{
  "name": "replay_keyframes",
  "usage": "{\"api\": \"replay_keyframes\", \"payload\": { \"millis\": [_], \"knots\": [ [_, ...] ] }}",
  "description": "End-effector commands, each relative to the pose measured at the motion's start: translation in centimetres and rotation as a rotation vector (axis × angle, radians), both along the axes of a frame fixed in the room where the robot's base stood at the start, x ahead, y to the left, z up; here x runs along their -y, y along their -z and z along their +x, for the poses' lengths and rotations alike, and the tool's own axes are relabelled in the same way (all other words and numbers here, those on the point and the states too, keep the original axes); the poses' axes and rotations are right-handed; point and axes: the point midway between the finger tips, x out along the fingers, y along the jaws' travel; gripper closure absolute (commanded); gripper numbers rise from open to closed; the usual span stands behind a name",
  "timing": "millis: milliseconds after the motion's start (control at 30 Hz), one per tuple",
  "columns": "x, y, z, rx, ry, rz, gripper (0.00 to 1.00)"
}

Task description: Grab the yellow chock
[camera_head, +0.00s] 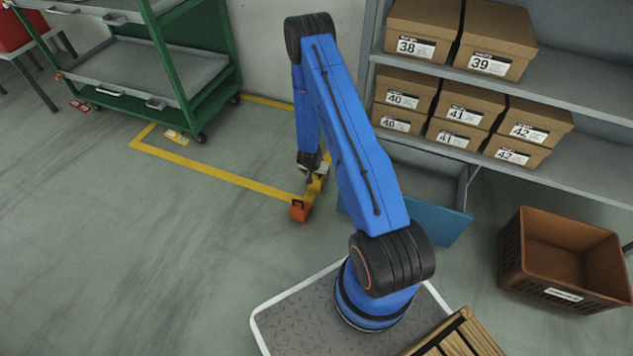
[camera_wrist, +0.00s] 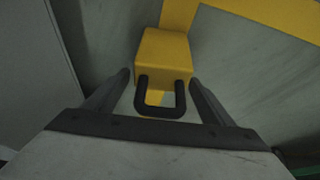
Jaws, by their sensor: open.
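The yellow chock (camera_wrist: 163,55) is a block with a black U-shaped handle (camera_wrist: 160,110), on the floor by a yellow floor line. My gripper (camera_wrist: 160,78) is open, with one finger on each side of the handle and apart from it. In the head view the yellow chock (camera_head: 315,188) is small and partly hidden below my gripper (camera_head: 313,172). An orange chock (camera_head: 299,211) with a dark handle sits just in front of it.
A brown crate (camera_head: 563,262) is farther right. A green cart (camera_head: 170,60) stands at the back left. The floor at left is clear.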

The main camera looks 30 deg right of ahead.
Motion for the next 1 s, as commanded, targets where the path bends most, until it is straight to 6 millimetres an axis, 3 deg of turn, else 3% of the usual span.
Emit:
{"api": "replay_keyframes", "payload": {
  "millis": [133,400,467,767,1000],
  "knots": [
    [0.0,0.0,0.0,0.000,0.000,0.000,0.23],
    [0.0,0.0,0.0,0.000,0.000,0.000,0.88],
    [0.0,0.0,0.0,0.000,0.000,0.000,1.00],
    [0.0,-0.4,0.0,0.002,0.001,0.000,1.00],
    [0.0,-3.1,0.1,0.002,0.001,-0.001,1.00]
  ]
}}
